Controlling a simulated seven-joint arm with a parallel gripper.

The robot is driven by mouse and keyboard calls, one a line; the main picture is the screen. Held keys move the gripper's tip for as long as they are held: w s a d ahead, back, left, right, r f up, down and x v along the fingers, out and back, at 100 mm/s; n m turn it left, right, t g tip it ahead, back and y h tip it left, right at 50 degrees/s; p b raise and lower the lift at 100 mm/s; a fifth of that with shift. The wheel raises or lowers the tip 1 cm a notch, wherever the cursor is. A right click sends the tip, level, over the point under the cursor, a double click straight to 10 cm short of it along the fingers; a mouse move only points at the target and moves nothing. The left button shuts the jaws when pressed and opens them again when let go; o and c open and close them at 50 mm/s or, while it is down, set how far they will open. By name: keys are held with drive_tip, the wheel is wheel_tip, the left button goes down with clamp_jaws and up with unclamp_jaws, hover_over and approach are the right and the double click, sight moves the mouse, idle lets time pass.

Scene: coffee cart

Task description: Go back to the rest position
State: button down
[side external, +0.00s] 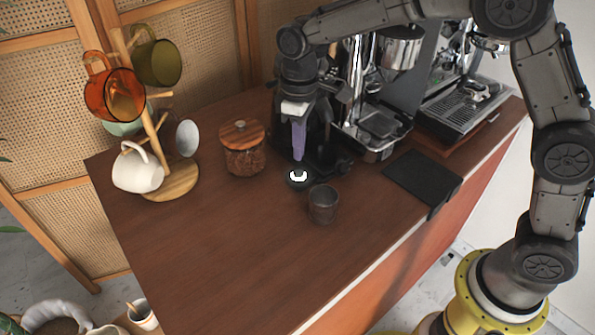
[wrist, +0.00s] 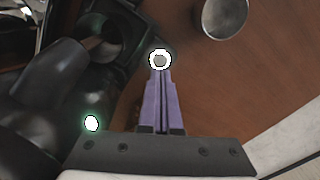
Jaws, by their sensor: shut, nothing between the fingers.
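My gripper (side external: 299,158) has purple fingers and hangs pointing down over the wooden counter, in front of the dark grinder or coffee machine. In the wrist view its fingers (wrist: 161,75) are together, with nothing seen between them. A small dark round object with a bright white ring (side external: 298,177) is just below the fingertips in the side view. It also shows at the fingertips in the wrist view (wrist: 160,59). I cannot tell whether the fingers touch it.
A dark cup (side external: 323,204) stands close to the right of the fingertips. A lidded jar (side external: 243,158) is to the left. A wooden mug tree (side external: 168,181) with several mugs stands further left. The espresso machine (side external: 469,110) and a black mat (side external: 421,178) are right. The front counter is clear.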

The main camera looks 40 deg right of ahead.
drive_tip(key=shift+r, duration=0.4)
drive_tip(key=s+d+r+m+t, duration=0.3)
drive_tip(key=s+d+r, duration=0.6)
drive_tip(key=s, duration=0.4)
drive_tip(key=s+d+f+m+t, duration=0.1)
drive_tip(key=s+d+m+t, duration=0.1)
drive_tip(key=s, duration=1.2)
drive_tip(key=shift+s+d+m+t, duration=0.15)
drive_tip(key=shift+d+m+t, duration=0.25)
drive_tip(key=shift+d, duration=0.45)
